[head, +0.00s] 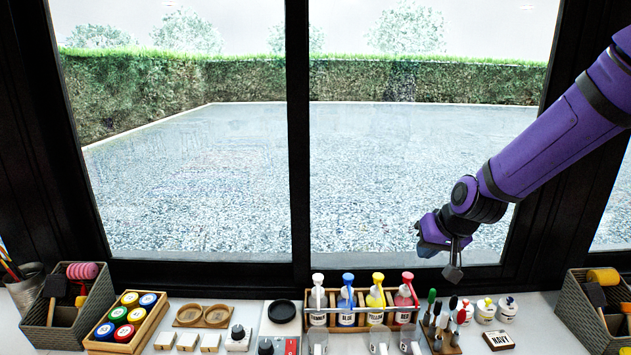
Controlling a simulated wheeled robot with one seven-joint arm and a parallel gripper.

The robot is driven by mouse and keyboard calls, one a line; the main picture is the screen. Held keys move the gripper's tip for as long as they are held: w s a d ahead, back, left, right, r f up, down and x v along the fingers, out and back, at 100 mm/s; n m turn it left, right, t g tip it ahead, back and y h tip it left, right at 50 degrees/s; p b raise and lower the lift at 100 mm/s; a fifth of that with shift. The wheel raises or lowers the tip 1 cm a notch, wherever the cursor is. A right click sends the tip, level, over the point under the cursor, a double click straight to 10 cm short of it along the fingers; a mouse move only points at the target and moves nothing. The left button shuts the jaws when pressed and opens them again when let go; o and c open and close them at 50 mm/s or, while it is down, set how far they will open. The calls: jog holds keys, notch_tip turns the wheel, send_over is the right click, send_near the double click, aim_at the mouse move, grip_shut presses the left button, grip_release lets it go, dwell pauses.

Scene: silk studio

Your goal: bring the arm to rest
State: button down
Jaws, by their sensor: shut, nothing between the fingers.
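My purple arm reaches in from the upper right of the head view. My gripper (453,273) hangs at its end, pointing down, in front of the lower right window pane. Its fingers are together and hold nothing. It is above and behind the brush stand and the small white jars, apart from them as far as this view shows.
A wooden rack of pump bottles (362,315) stands below and left of my gripper. A brush stand (441,338), white jars (485,311) and a NAVY card (498,340) are below.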

jog(key=s+d+r+h, duration=0.1)
jog(key=s+d+r, duration=0.1)
jog(key=s+r, duration=0.4)
jog(key=s+d+r+h, duration=0.1)
jog(key=s+r, duration=0.5)
jog(key=s, duration=0.7)
jog(key=s+d+r+h, duration=0.1)
jog(key=s+d+r, duration=0.2)
jog(key=s+r, duration=0.3)
jog(key=s, duration=0.3)
jog(key=shift+s, duration=0.15)
